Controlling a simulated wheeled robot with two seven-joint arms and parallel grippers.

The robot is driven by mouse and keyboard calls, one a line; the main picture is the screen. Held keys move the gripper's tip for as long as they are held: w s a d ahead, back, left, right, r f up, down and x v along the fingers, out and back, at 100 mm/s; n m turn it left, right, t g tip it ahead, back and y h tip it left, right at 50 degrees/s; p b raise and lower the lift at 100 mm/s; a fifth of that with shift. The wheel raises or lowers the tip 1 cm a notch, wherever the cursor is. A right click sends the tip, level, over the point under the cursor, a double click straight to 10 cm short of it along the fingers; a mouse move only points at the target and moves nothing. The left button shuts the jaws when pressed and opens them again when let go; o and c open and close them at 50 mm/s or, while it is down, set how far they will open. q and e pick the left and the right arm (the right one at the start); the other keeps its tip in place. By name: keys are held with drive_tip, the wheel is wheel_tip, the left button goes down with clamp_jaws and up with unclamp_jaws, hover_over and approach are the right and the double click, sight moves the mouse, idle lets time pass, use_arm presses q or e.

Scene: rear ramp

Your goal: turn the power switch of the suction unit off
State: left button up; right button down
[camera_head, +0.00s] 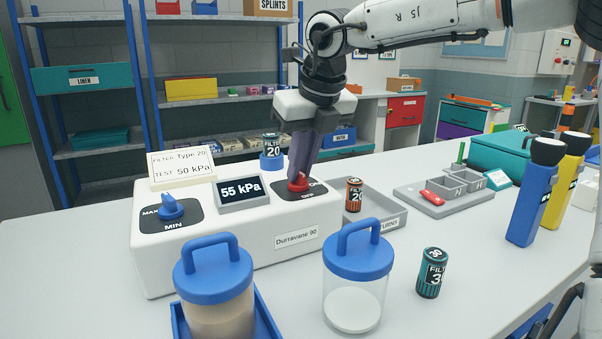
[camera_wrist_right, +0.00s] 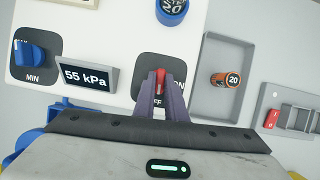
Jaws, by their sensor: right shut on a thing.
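The white suction unit (camera_head: 240,245) stands on the bench, labelled Durravane 90. Its red power switch (camera_head: 298,184) sits on a dark plate (camera_head: 325,202) marked ON and OFF. My right gripper (camera_head: 300,178) points down at it, its purple fingers shut on the red switch. In the wrist view the red switch (camera_wrist_right: 160,76) shows between the fingertips (camera_wrist_right: 162,88); the fingers partly cover the lettering, and I cannot tell exactly where the switch points. The display (camera_head: 241,191) reads 55 kPa. My left gripper is not in view.
A blue MAX/MIN knob (camera_head: 170,208) is left on the unit. Two blue-lidded jars (camera_head: 216,285) (camera_head: 357,275) stand in front. A grey tray (camera_head: 388,212) with an orange filter (camera_head: 354,194) is at right, with a teal filter (camera_head: 432,272) nearer.

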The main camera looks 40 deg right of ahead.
drive_tip(key=shift+m, duration=0.4)
drive_tip(key=c, duration=1.8)
unclamp_jaws()
drive_tip(key=shift+r, duration=0.1)
drive_tip(key=v, duration=1)
drive_tip(key=shift+p, duration=0.45)
drive_tip(key=shift+a+r, duration=0.1)
